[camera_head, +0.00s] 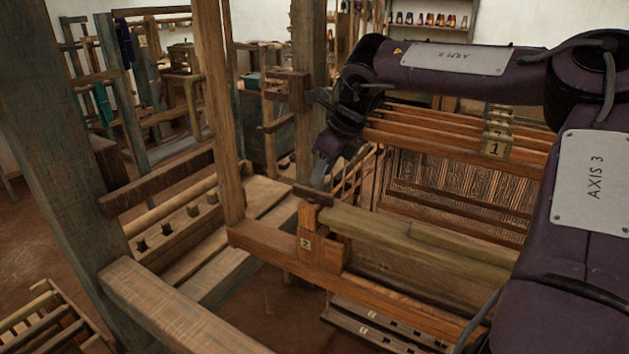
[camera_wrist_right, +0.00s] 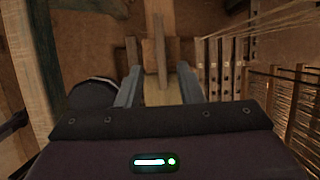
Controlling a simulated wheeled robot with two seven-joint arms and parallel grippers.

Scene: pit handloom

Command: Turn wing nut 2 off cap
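A wooden upright block marked 2 (camera_head: 307,243) stands at the left end of the loom's beam. On its top sits a dark, narrow wooden bar (camera_head: 314,195), which looks like wing nut 2. My right gripper (camera_head: 319,178) points down just above this bar. In the right wrist view its two fingers (camera_wrist_right: 158,72) are apart, with the narrow bar (camera_wrist_right: 161,50) lying lengthwise between them and gaps on both sides. Whether the fingertips are level with the bar is hard to tell. The cap is probably the pale rounded beam (camera_head: 410,240) running right from the block. My left gripper is not in view.
A wooden frame post (camera_head: 218,110) rises close to the left of my right gripper. Heddle bars with a tag marked 1 (camera_head: 494,149) and warp threads lie to the right, under my right arm. A low slatted wooden piece (camera_head: 50,320) lies at the lower left.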

